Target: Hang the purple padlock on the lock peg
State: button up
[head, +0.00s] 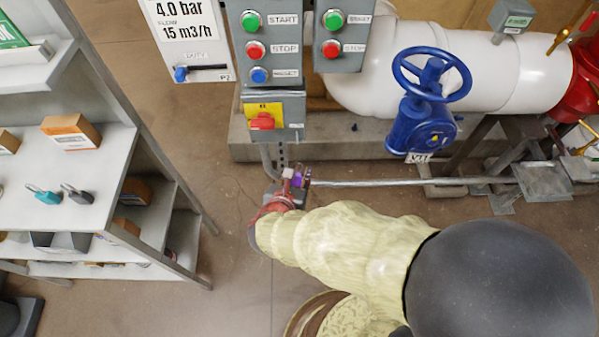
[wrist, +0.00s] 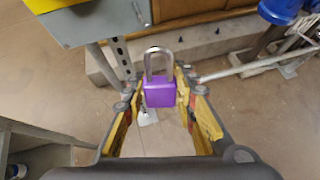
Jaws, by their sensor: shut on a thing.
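The purple padlock (wrist: 160,93) is held between the two yellow-padded fingers of my gripper (wrist: 159,90) in the wrist view. Its silver shackle points up and away from my gripper. In the head view the purple padlock (head: 303,177) shows small at the end of my gripper (head: 293,184), below the grey switch box (head: 290,105) with the yellow plate and red handle. The bottom of this box is at the upper left of the wrist view (wrist: 90,22), apart from the padlock. I cannot make out the lock peg in either view.
A grey shelf unit (head: 70,190) at the left holds a teal padlock (head: 47,195), a grey padlock (head: 77,194) and boxes. A blue valve wheel (head: 432,75) and white pipe (head: 420,55) are at the right. A thin metal pipe (head: 410,182) runs rightward from near my gripper.

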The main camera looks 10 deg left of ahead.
jog(key=shift+w+a+f+b, duration=0.15)
jog(key=shift+w+a, duration=0.1)
jog(key=shift+w, duration=0.6)
jog(key=shift+w+a+r+b, duration=0.1)
jog(key=shift+w+a+b, duration=0.15)
jog(key=shift+w, duration=0.65)
jog(key=shift+w+a+f+b, duration=0.1)
jog(key=shift+w+a, duration=0.15)
jog(key=shift+w, duration=0.6)
jog(key=shift+w+a+f+b, duration=0.15)
jog(key=shift+w+b, duration=0.15)
jog(key=shift+w, duration=0.55)
jog(key=shift+w+a, duration=0.1)
jog(key=shift+w, duration=0.2)
jog(key=shift+w+a, duration=0.2)
jog(key=shift+w, duration=0.55)
jog(key=shift+w+f, duration=0.15)
jog(key=shift+w+f, duration=0.2)
jog(key=shift+w+a+f, duration=0.1)
jog(key=shift+f, duration=0.15)
dwell(0.9)
jog(key=o, duration=1.1)
jog(key=shift+o, duration=0.3)
